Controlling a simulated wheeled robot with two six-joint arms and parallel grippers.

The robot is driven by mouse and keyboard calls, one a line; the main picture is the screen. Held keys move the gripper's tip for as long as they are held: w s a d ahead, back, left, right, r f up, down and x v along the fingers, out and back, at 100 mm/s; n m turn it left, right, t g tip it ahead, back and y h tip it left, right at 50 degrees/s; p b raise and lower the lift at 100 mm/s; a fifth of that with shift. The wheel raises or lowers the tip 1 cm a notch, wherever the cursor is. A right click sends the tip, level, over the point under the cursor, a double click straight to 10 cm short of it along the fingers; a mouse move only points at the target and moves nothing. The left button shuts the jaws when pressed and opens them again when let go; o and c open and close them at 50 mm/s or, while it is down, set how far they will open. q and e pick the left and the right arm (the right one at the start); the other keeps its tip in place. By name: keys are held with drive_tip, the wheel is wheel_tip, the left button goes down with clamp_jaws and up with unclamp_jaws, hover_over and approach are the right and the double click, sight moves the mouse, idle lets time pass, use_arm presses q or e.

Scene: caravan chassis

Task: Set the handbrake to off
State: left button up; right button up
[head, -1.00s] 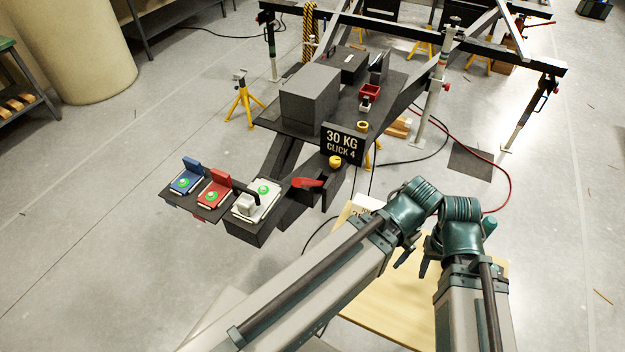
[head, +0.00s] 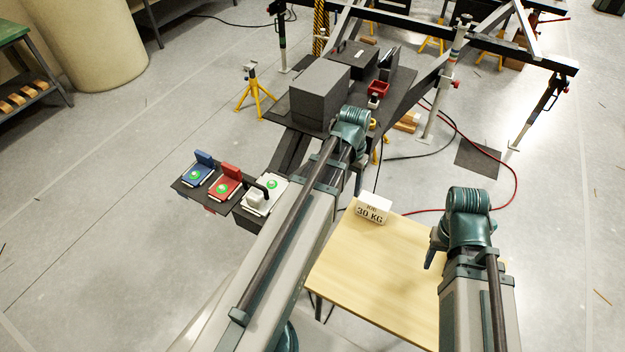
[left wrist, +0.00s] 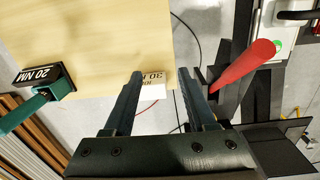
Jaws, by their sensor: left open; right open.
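The handbrake appears to be the red lever (left wrist: 245,62) on the dark drawbar, right of my left gripper's fingers in the left wrist view. In the head view it is hidden behind my left arm. My left gripper (left wrist: 160,75) is open with nothing between its fingertips. The lever lies beside the right finger, apart from the gap between the fingers; I cannot tell whether they touch. My right gripper (head: 432,256) is open over the right part of the wooden table, away from the lever.
The wooden table (head: 370,265) carries a white 30 KG block (head: 373,208). A grey box (head: 318,92) sits behind. A 20 NM block (left wrist: 40,78) shows at the left.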

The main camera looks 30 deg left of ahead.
use_arm(q)
drive_tip(key=w+a+r+n+h+p, duration=0.1)
drive_tip(key=a+r+n+p, duration=0.15)
drive_tip(key=a, duration=1.25)
wheel_tip(320, 180, down, 13)
drive_tip(key=d+b, duration=0.2)
drive_tip(key=b, duration=1.2)
drive_tip(key=shift+w+f+t, duration=0.15)
drive_tip(key=shift+w+t, duration=0.1)
drive_tip(key=shift+t, duration=0.15)
drive_tip(key=shift+d, duration=0.1)
clamp_jaws()
